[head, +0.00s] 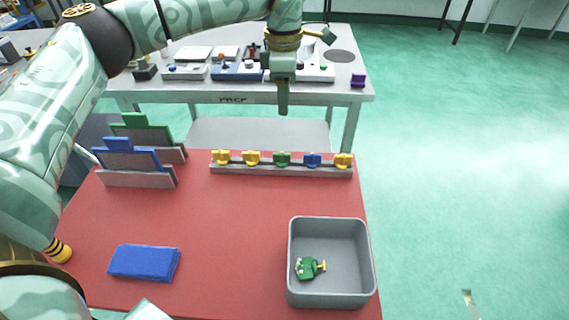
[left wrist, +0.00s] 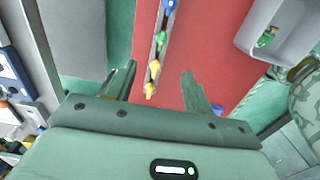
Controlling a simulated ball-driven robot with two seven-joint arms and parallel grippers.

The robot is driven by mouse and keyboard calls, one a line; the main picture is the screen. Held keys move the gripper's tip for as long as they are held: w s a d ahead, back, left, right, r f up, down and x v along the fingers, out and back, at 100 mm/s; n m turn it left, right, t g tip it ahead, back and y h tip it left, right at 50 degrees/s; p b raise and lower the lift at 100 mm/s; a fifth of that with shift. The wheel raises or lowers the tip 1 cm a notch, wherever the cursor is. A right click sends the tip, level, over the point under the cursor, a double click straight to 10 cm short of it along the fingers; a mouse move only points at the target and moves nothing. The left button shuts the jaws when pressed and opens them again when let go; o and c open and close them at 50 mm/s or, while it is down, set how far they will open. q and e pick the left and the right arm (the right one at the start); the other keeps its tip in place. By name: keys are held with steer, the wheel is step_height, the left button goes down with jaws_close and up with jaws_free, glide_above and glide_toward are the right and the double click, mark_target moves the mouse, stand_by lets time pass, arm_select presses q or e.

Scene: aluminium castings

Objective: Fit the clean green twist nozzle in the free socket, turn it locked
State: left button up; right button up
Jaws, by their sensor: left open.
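A green nozzle (head: 305,267) with pale specks and a yellow stem lies in the grey bin (head: 371,262); it also shows in the left wrist view (left wrist: 265,40). A grey rail (head: 282,170) holds a row of nozzles: yellow (head: 221,157), yellow (head: 251,157), green (head: 282,159), blue (head: 312,160) and yellow (head: 343,160). I cannot make out a free socket. My left gripper (head: 283,108) is open and empty, pointing down, beyond the rail in the picture. In the left wrist view its fingers (left wrist: 158,85) are spread apart. My right gripper is out of view.
A blue pad (head: 144,262) lies at the front left of the red tabletop (head: 230,225). Blue (head: 125,155) and green (head: 142,130) panels stand in grey holders at the back left. A farther table (head: 150,88) carries devices and a purple block (head: 357,80). The middle is clear.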

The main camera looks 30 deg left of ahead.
arm_select(q)
steer(key=b, duration=0.4)
glide_above(281, 154)
steer(key=f, duration=1.2)
steer(key=shift+w+d+f, duration=0.15)
steer(key=shift+w+d, duration=0.1)
steer(key=shift+w, duration=0.15)
steer(key=f+b, duration=0.1)
steer(key=f, duration=0.1)
steer(key=f+b, duration=0.2)
steer(key=f, duration=0.1)
steer(key=shift+s+a+f, duration=0.25)
steer(key=shift+a+f, duration=0.05)
steer(key=shift+r, duration=0.2)
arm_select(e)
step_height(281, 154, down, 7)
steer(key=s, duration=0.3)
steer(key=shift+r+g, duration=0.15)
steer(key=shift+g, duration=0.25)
arm_select(q)
steer(key=c, duration=1.1)
